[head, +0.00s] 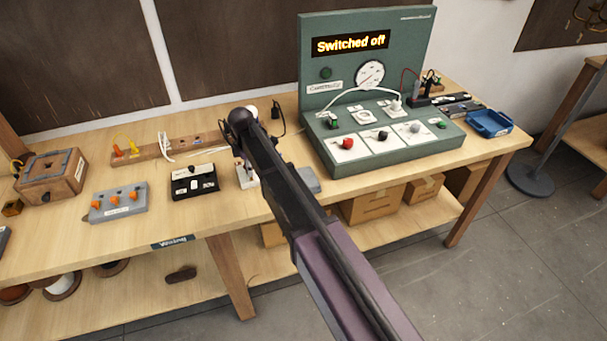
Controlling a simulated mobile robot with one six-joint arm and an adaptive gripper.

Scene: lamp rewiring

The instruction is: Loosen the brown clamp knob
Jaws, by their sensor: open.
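I cannot make out for certain which part is the brown clamp knob. A brown wooden block (67,187) with a grey frame on top stands at the left of the bench, with a small dark round part (45,197) on its front. A grey block (118,204) with orange knobs stands to its right. My arm reaches in from the lower right, and its dark rounded joint is over the middle of the bench. My gripper's fingers cannot be made out, and the arm hides part of a small white item (246,177).
A green test panel (400,153) reading "Switched off" stands at the right, with a blue tray (489,124) beside it. A black switch box (194,183) and a wooden strip (147,151) with coloured plugs are at mid-bench. The front left bench edge has clear wood.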

